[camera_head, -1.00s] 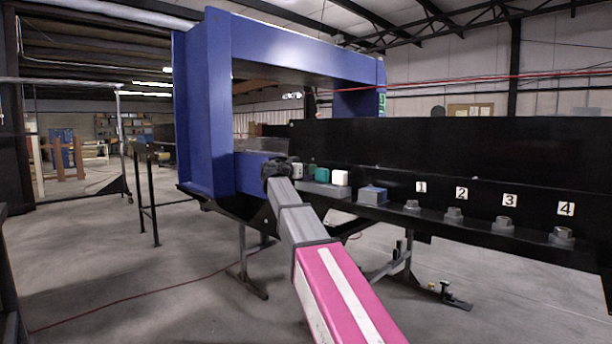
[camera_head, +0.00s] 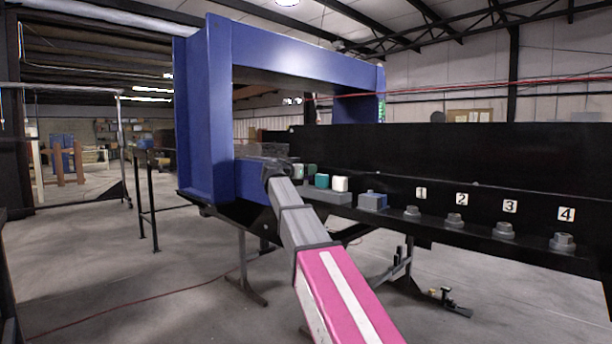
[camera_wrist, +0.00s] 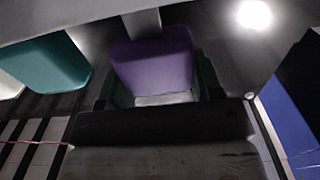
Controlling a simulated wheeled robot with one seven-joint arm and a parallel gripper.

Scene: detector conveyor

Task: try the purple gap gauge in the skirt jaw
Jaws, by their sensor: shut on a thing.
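The purple gap gauge (camera_wrist: 153,60) is a rounded purple block in the middle of the wrist view. My gripper (camera_wrist: 161,84) is shut on it, with dark green fingers on both sides. A narrow grey piece meets the gauge's upper edge; I cannot tell whether they are joined. In the head view my gripper (camera_head: 290,169) is at the conveyor's near side, by the blue frame, and the purple gauge cannot be made out there. A teal block (camera_wrist: 48,62) sits left of the gauge in the wrist view. I cannot identify the skirt jaw for certain.
In the head view, a teal block (camera_head: 321,181) and a white block (camera_head: 340,184) are on a grey holder (camera_head: 328,198) right of my gripper. A blue-grey block (camera_head: 372,201) and several bolts by labels 1 to 4 follow rightward. The blue frame (camera_head: 205,120) stands close left.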

